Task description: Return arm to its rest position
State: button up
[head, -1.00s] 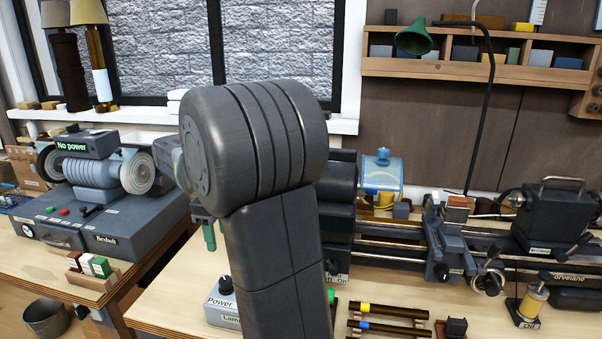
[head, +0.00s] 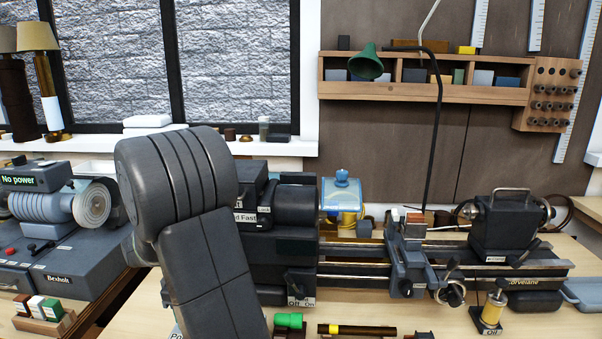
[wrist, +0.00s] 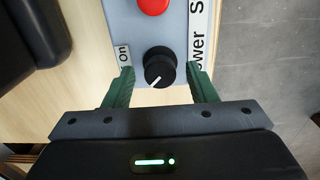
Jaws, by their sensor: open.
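My gripper (wrist: 161,88) shows in the wrist view with its two green fingers apart. The fingers stand on either side of a black knob (wrist: 160,67) with a white pointer line. I cannot tell whether they touch it. The knob sits on a pale blue-grey panel (wrist: 125,18) with an "On" label and a red button (wrist: 153,4). In the head view my own dark arm fills the left middle and hides what lies behind it; my gripper does not show there.
A lathe (head: 400,250) runs along the bench. A grinder (head: 50,205) stands at the left. A green lamp (head: 366,65) hangs before a wall shelf (head: 420,94). A yellow-banded rod (head: 358,330) and an oil can (head: 490,308) are near the front.

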dwell(0.3)
notch_tip(320, 180, up, 14)
notch_tip(320, 180, down, 14)
jog(key=shift+r, duration=0.1)
jog(key=m, duration=0.9)
jog(key=m+p, duration=0.1)
jog(key=m, duration=0.3)
jog(key=shift+m, duration=2.4)
